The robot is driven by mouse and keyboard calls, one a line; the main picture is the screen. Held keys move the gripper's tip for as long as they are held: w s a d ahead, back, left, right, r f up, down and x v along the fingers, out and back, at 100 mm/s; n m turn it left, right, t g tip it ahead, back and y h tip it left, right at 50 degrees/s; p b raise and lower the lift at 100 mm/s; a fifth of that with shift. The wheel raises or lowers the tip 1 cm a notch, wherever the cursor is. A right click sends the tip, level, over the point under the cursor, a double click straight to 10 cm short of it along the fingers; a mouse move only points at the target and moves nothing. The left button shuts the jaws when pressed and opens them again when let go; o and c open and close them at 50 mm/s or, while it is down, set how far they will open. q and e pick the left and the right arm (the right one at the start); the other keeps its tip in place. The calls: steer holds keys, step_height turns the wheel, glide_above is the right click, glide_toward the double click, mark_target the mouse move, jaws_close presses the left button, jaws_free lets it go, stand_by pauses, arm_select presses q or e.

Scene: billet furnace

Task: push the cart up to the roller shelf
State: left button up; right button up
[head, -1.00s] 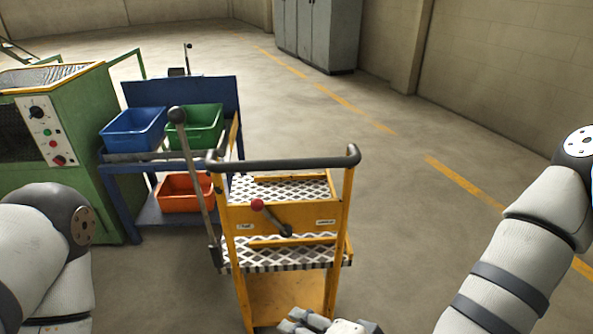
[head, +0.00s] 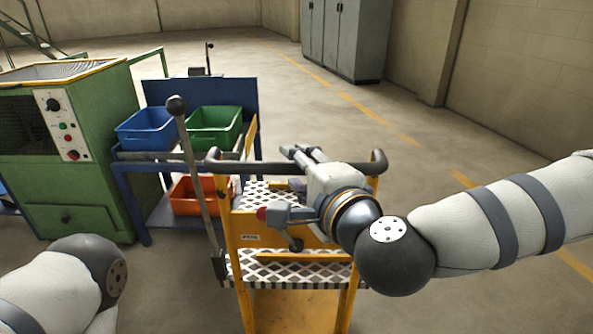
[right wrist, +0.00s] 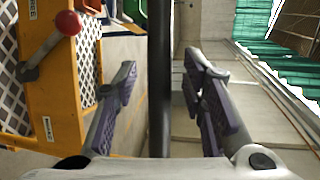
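The yellow cart (head: 295,310) stands in the middle of the head view, with checkered decks and a black handle bar (head: 245,167) across its near top. My right gripper (head: 303,153) is over the handle bar with its fingers spread. In the right wrist view the open fingers (right wrist: 160,68) lie on either side of the black bar (right wrist: 160,100), with gaps to both. The blue rack (head: 205,92) holding bins, seemingly the roller shelf, stands left of and beyond the cart. My left arm shows at lower left, but its gripper is out of view.
A red knob (head: 263,214) is on the cart. A green machine (head: 72,150) stands left of the rack. Grey cabinets (head: 343,38) stand far back. Floor right of the cart is clear.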

steer(key=shift+w+a+f, duration=0.1)
steer(key=shift+w+a, duration=0.1)
steer(key=shift+w, duration=0.25)
jaws_close()
